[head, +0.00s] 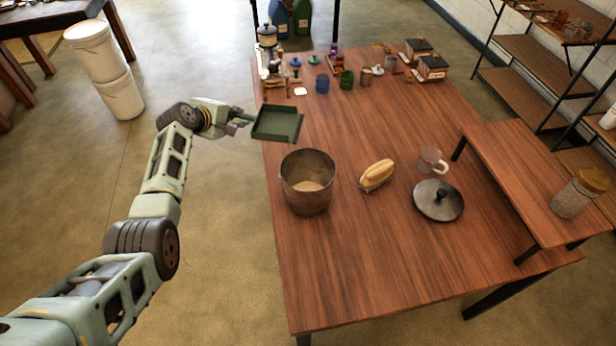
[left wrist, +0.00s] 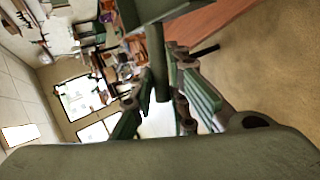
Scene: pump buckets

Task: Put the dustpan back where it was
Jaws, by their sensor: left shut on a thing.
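A dark green dustpan (head: 276,124) shows at the left edge of the wooden table (head: 330,270) in the head view. My left gripper (head: 246,118) is shut on its handle from the left, just outside the table edge. In the left wrist view the dustpan (left wrist: 160,12) is at the top, with its handle running down between the fingers of my left gripper (left wrist: 160,95). I cannot tell whether the dustpan touches the table or hangs above it. My right gripper is not in view.
A metal pot (head: 308,182) stands just in front of the dustpan. Several small items, including a blue cup (head: 322,83), crowd the far end. The table's front is clear.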

